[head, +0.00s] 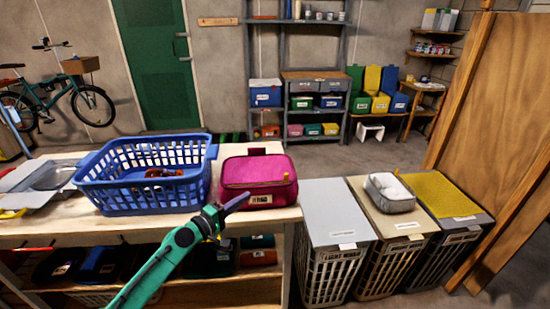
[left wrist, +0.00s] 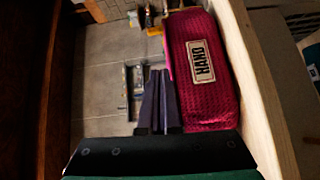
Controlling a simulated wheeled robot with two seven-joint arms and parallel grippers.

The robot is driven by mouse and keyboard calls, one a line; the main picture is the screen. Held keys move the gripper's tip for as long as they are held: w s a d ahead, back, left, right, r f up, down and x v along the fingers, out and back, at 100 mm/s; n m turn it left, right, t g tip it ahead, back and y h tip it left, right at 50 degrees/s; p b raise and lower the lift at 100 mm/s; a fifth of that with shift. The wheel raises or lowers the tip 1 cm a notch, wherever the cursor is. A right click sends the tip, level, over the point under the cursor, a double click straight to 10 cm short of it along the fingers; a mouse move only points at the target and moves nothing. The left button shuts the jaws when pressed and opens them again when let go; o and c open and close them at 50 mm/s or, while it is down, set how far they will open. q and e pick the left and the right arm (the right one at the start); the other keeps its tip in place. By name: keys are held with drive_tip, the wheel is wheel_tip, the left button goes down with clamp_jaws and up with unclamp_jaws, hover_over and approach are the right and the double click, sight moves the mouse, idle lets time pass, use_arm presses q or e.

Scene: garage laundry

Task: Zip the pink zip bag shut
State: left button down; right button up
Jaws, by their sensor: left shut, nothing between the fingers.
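The pink zip bag (head: 258,181) sits upright on the light wooden bench top (head: 292,213), close to its front right corner. It has a white label on its front and a dark tab at its top back. My left gripper (head: 240,200) is in front of the bag, near its lower left front in the picture. Its fingers are together and empty. In the left wrist view the bag (left wrist: 205,90) lies right of my shut fingers (left wrist: 158,80), with its label reading HAND. I cannot tell how far the zip is closed. My right gripper is out of view.
A blue laundry basket (head: 147,190) stands left of the bag, close to it. Lidded hampers (head: 335,215) stand right of the bench, with a grey pouch (head: 390,193) on the middle one. A shelf below the bench holds dark bins. Open floor lies behind.

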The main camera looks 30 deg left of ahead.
sight(276, 187)
use_arm(q)
drive_tip(key=shift+n, duration=0.5)
drive_tip(key=w+d+p, duration=0.1)
drive_tip(key=w, duration=0.3)
drive_tip(key=w+d+p, duration=0.1)
drive_tip(key=w, duration=0.3)
drive_tip(key=w+d+r+p, duration=0.1)
drive_tip(key=w+p, duration=0.1)
drive_tip(key=w, duration=0.2)
drive_tip(key=shift+d, duration=0.25)
drive_tip(key=shift+w+d+f, duration=0.1)
drive_tip(key=shift+w+d, duration=0.05)
drive_tip(key=shift+d, duration=0.15)
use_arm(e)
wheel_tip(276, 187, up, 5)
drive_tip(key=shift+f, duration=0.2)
